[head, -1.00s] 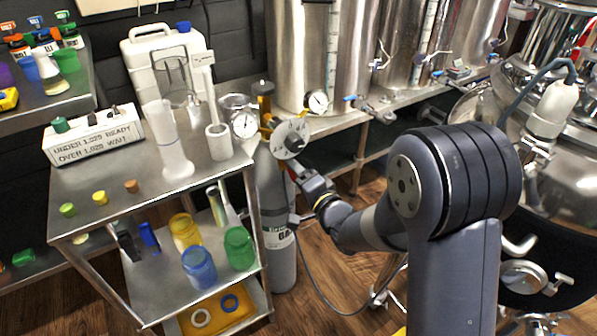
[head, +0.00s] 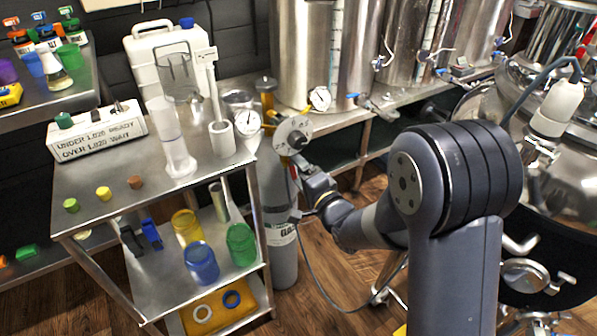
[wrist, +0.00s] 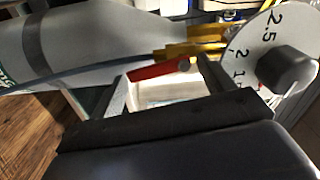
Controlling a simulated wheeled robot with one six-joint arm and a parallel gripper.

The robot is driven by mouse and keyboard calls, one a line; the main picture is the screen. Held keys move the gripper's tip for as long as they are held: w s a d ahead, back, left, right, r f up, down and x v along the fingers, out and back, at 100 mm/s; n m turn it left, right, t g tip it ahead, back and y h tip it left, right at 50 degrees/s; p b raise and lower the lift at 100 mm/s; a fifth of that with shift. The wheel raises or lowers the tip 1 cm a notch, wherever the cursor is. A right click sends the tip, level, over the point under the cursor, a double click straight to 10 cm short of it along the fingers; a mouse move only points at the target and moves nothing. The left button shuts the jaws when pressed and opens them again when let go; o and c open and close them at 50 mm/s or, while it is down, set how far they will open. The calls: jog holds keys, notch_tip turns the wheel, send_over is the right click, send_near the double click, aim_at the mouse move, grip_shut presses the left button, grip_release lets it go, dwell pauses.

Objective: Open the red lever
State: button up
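The red lever (wrist: 152,73) shows in the wrist view beside a brass fitting (wrist: 190,50) on the grey gas cylinder (head: 277,205). My gripper (wrist: 165,85) is open, with one finger on each side of the lever's length. I cannot tell whether a finger touches it. In the head view my gripper (head: 304,168) is at the cylinder's neck, just below the round numbered dial (head: 293,135). The lever is mostly hidden there by the gripper. The dial with its dark knob (wrist: 286,68) is close to the right finger in the wrist view.
A steel cart (head: 110,222) with jars and a cylinder stand is left of the gas cylinder. A pressure gauge (head: 247,123) sits by the cylinder's top. A hose (head: 318,287) hangs below my arm. Steel tanks (head: 300,50) stand behind.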

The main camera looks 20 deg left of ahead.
jog(key=shift+o, duration=0.7)
jog(key=p+v, duration=0.1)
jog(key=v, duration=0.9)
jog(key=shift+s+d, duration=0.2)
jog(key=shift+d, duration=0.1)
jog(key=b+x, duration=0.1)
jog(key=x, duration=0.9)
jog(key=shift+w+a, duration=0.25)
jog(key=shift+a, duration=0.05)
jog(key=shift+s, duration=0.1)
